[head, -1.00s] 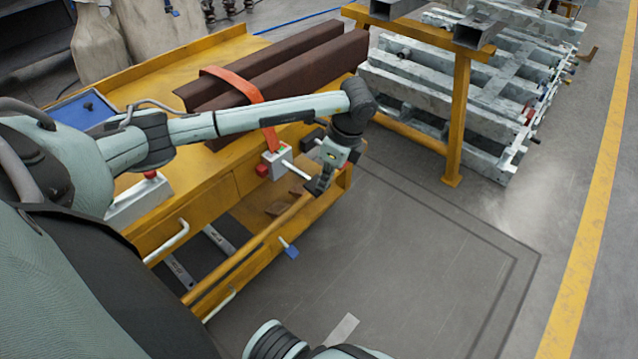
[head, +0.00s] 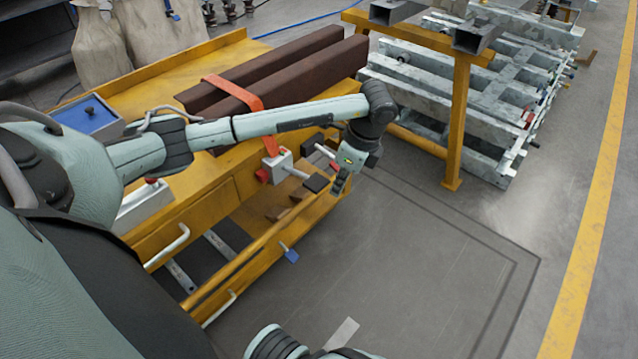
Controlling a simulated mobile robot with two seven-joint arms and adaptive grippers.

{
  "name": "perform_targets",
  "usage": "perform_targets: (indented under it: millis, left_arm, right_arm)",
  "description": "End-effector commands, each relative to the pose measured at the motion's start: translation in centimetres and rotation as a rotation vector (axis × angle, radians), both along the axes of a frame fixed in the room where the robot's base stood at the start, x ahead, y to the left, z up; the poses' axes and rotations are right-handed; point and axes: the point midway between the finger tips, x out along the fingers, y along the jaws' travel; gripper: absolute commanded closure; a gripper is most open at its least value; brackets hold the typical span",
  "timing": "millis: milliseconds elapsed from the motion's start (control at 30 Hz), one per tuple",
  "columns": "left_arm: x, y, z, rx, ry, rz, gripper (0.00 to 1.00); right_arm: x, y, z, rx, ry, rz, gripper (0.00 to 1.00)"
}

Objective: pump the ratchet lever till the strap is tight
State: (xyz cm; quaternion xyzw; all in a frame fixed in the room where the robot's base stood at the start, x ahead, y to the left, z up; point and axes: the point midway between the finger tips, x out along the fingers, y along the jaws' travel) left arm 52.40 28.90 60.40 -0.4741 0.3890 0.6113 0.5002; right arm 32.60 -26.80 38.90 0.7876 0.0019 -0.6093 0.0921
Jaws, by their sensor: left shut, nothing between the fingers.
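An orange strap (head: 262,104) runs over two brown steel beams (head: 300,68) on the yellow cart and down its side to the grey ratchet (head: 279,164). The ratchet's pale lever (head: 295,172) sticks out to the right and ends in a dark grip (head: 316,183). My left gripper (head: 339,188) is shut and empty, pointing down just right of the grip. A small gap seems to lie between them. Part of the strap is hidden behind my left arm. My right gripper is out of view.
A yellow rack post (head: 457,125) and stacked grey metal frames (head: 490,110) stand to the right. The floor in front (head: 420,260) is clear.

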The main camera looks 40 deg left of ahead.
Motion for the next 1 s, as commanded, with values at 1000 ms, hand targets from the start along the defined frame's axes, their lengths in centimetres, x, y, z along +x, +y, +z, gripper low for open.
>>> perform_targets:
  millis: [1000]
  left_arm:
    - [0.5,-2.6,10.4,0.000,-0.001,-0.001,1.00]
  right_arm:
    - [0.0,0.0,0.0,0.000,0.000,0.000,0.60]
